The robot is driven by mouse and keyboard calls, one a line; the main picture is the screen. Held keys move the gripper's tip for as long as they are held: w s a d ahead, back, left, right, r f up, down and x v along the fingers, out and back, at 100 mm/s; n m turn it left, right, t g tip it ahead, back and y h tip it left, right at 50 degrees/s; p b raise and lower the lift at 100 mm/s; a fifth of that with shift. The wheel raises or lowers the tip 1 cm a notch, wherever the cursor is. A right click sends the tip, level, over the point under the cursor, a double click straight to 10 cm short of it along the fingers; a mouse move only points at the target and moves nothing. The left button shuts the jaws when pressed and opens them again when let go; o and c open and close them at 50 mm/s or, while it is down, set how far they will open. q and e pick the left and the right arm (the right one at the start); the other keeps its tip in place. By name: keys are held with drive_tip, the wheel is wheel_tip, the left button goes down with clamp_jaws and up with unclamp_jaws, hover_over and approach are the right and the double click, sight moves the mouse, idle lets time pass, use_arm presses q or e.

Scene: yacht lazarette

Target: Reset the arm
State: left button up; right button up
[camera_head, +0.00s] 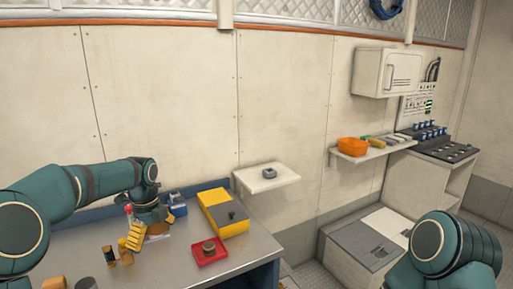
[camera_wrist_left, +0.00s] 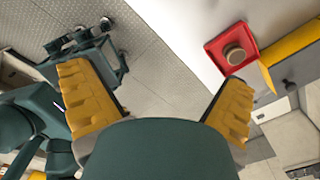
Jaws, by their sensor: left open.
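My left gripper (camera_head: 138,238) hangs over the grey workbench (camera_head: 185,268), its arm reaching in from the left. In the left wrist view its two yellow fingers (camera_wrist_left: 160,105) stand wide apart with nothing between them. The floor and a pale surface show beyond the gap. My right arm shows only as teal links at the lower right of the head view; its gripper is not seen there.
A red tray (camera_head: 203,258) with a round tan piece (camera_head: 209,248) lies right of the gripper, near a yellow box (camera_head: 224,213). A blue item (camera_head: 176,204) sits behind. Small cylinders (camera_head: 107,255) stand left. A wall shelf (camera_head: 266,180) juts out beyond the bench.

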use_arm(q)
drive_tip(key=s+d+f+n+h, duration=0.1)
drive_tip(key=s+d+f+n, duration=0.25)
drive_tip(key=f, duration=0.35)
drive_tip(key=s+d+f+n+h, duration=0.1)
drive_tip(key=s+d+f+n, duration=0.15)
drive_tip(key=d+f, duration=0.35)
drive_tip(key=s+d+f+n+h, duration=0.1)
drive_tip(key=s+d+f+n, duration=0.2)
drive_tip(key=f, duration=0.5)
drive_tip(key=s+d+f+n, duration=0.2)
drive_tip(key=s+f+n, duration=0.2)
drive_tip(key=s+n, duration=0.3)
drive_tip(key=s+d+f+n+t, duration=0.1)
drive_tip(key=s+d+f+n, duration=0.2)
drive_tip(key=s+f+n, duration=0.2)
drive_tip(key=s+n, duration=0.3)
drive_tip(key=s, duration=0.3)
drive_tip(key=shift+d+t+h, duration=0.25)
drive_tip(key=shift+t+h, duration=0.05)
drive_tip(key=shift+h, duration=0.1)
use_arm(e)
drive_tip(key=shift+w, duration=0.1)
use_arm(q)
drive_tip(key=shift+w, duration=0.1)
